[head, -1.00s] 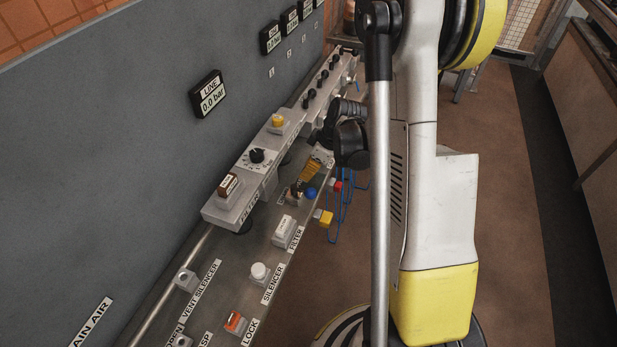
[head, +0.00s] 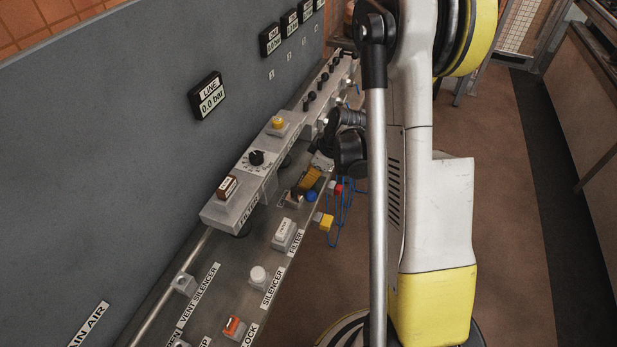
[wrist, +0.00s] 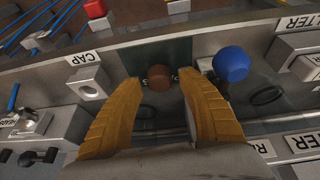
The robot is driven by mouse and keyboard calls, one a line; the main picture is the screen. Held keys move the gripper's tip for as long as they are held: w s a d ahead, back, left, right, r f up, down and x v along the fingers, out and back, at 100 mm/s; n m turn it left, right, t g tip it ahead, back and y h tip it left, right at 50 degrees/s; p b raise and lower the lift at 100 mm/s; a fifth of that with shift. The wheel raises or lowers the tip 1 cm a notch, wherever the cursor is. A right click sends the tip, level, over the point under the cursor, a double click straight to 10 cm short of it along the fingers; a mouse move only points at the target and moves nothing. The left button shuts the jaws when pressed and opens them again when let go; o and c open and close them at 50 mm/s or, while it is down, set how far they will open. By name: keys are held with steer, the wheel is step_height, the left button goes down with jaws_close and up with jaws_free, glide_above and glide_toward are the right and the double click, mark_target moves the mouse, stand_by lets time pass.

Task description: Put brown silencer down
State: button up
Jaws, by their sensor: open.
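A small brown round-topped piece, which looks like the brown silencer (wrist: 160,78), stands between my gripper's fingertips in the wrist view. It is over a dark green patch with partly hidden white lettering. My gripper (wrist: 163,88) is open, with one tan finger on each side of the piece and a visible gap to both. I cannot tell how firmly the piece is seated. In the head view my gripper (head: 303,187) is at the bench's front part, beside a blue knob (head: 311,197); the brown piece is not clear there.
The blue knob (wrist: 231,64) is close to my right finger in the wrist view. A grey block with a hole (wrist: 90,88), labelled CAP, is at left. A brown labelled block (head: 228,187) sits on the raised ledge.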

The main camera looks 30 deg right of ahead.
steer(key=p+v, duration=0.4)
steer(key=v, duration=0.7)
steer(key=s+a+r+m+t+h, duration=0.2)
steer(key=s+a+r+m, duration=0.5)
steer(key=s+a+r, duration=0.7)
step_height(320, 180, up, 3)
steer(key=a+t, duration=0.1)
steer(key=a, duration=0.2)
steer(key=shift+m, duration=0.3)
